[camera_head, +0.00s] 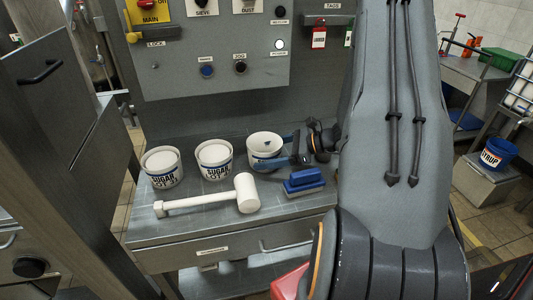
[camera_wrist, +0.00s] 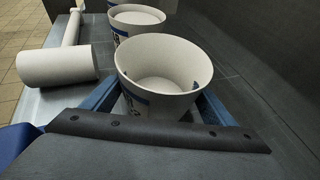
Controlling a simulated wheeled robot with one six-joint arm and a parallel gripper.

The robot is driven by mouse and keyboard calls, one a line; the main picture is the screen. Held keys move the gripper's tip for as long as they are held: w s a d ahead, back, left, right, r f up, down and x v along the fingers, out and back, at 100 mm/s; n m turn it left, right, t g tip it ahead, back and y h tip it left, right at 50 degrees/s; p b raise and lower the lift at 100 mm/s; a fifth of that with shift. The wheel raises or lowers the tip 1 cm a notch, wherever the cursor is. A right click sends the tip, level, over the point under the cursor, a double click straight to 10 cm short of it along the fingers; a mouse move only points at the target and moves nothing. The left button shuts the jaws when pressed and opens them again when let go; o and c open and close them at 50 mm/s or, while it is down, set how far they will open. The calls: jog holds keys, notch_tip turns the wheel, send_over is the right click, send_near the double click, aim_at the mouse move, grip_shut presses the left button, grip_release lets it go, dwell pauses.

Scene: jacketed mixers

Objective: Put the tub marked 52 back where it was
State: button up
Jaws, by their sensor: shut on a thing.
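A white tub (camera_head: 262,141) with a blue band is between the fingers of my gripper (camera_head: 279,149), at the right end of a row of three tubs on the steel bench. In the wrist view the same tub (camera_wrist: 165,62) is upright, with a blue finger along each side, and looks nearly empty. Its number is hidden, and I cannot tell whether its base touches the bench. The left tub (camera_head: 161,168) and middle tub (camera_head: 214,160) are marked SUGAR and filled with white; their lot numbers are too small to read surely.
A white mallet (camera_head: 215,196) lies in front of the tubs. The control panel (camera_head: 215,50) rises at the back. A blue bucket marked SYRUP (camera_head: 497,153) stands far right.

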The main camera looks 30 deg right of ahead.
jog(key=shift+f, duration=0.15)
jog(key=shift+f, duration=0.1)
jog(key=o, duration=1.5)
jog(key=shift+d+r, duration=0.1)
jog(key=shift+r, duration=0.15)
jog(key=b+v, duration=0.3)
jog(key=v, duration=0.8)
jog(key=shift+s+d+r+b, duration=0.1)
jog(key=shift+s+d+b, duration=0.2)
jog(key=shift+b, duration=0.1)
jog(key=shift+r, duration=0.15)
